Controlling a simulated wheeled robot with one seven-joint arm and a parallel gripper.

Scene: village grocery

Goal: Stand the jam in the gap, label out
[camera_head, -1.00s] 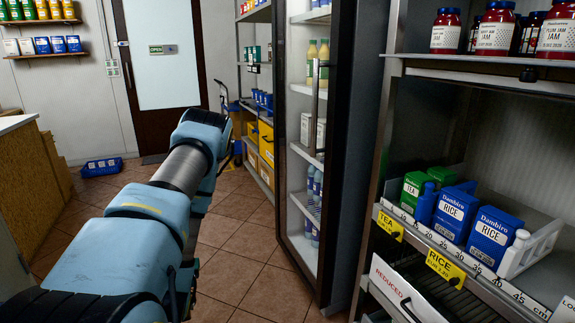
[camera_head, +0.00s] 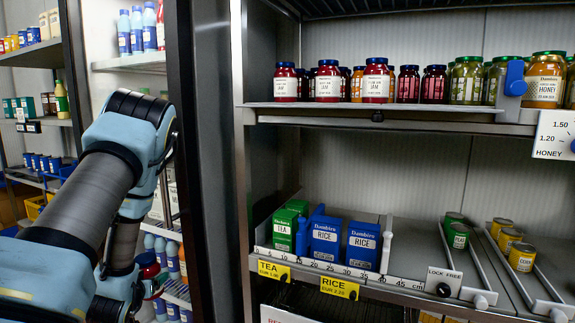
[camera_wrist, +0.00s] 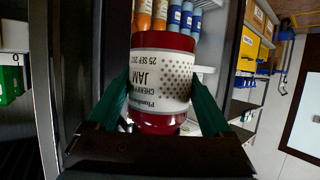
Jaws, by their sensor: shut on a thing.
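My gripper (camera_wrist: 158,100) is shut on a jar of cherry jam (camera_wrist: 162,80), with one green finger on each side. Its white label faces the wrist camera, and the print reads upside down there. In the head view the red jar (camera_head: 148,266) shows only partly beside my arm, low at the left and well away from the shelf. On the upper shelf (camera_head: 400,106), jam jars (camera_head: 328,82) with white labels facing out stand at the left. To their right, darker red jars (camera_head: 409,84) stand set back, with bare shelf front before them.
Green pickle jars (camera_head: 466,80) and a honey jar (camera_head: 544,80) stand farther right, with a blue clip (camera_head: 515,78) between. The shelf below holds tea (camera_head: 285,228), rice (camera_head: 326,240) and cans (camera_head: 522,257). A dark cabinet frame (camera_head: 205,150) rises between my arm and the shelves.

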